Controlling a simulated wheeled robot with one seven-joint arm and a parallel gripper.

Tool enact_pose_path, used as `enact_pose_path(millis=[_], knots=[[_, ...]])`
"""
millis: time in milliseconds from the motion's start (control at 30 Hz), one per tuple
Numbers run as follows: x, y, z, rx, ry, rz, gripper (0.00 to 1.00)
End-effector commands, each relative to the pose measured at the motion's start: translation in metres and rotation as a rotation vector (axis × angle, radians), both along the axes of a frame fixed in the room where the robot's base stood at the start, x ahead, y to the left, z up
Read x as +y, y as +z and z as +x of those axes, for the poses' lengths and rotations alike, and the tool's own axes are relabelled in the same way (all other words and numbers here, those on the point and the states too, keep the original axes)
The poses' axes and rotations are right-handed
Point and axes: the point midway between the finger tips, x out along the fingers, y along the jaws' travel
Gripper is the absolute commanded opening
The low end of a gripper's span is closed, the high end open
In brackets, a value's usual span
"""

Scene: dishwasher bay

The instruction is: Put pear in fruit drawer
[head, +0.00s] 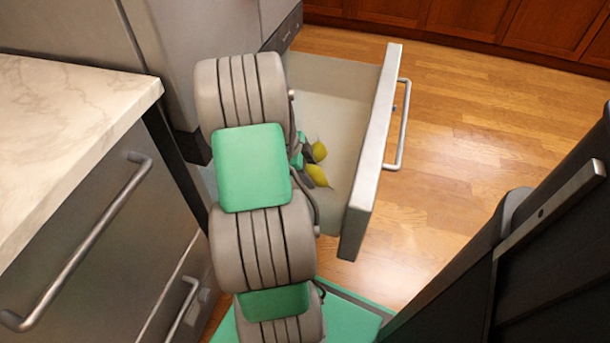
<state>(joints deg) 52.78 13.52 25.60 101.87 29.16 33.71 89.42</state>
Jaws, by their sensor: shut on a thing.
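The fruit drawer (366,160) is pulled open, its pale inside partly hidden by my arm. My gripper (303,158) is low in or over the drawer and mostly hidden behind my arm; only bits of its green and dark grey parts show. It is shut on a yellow fruit that looks like the pear (318,176). Another yellow shape (319,151) shows just above it in the picture, close to the gripper. Both are small and partly covered, so I cannot tell for certain which is held or whether they touch the drawer floor.
A marble counter (60,130) with steel drawers and handles is at the left. A steel appliance (200,40) stands behind my arm. A dark panel with a handle (550,215) is at the right. Wood floor (460,140) is clear beyond the drawer front.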

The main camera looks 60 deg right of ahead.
Motion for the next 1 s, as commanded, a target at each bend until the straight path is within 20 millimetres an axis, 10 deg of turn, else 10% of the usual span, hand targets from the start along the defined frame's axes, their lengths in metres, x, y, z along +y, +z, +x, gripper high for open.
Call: enact_pose_path(millis=[233, 600, 633, 1000], knots=[[-0.001, -0.043, 0.000, 0.000, 0.000, 0.000, 0.04], [-0.001, -0.049, 0.000, -0.002, -0.001, -0.002, 0.04], [-0.001, -0.048, 0.000, -0.002, -0.001, -0.002, 0.62], [-0.001, -0.047, -0.001, -0.002, -0.001, -0.001, 0.81]])
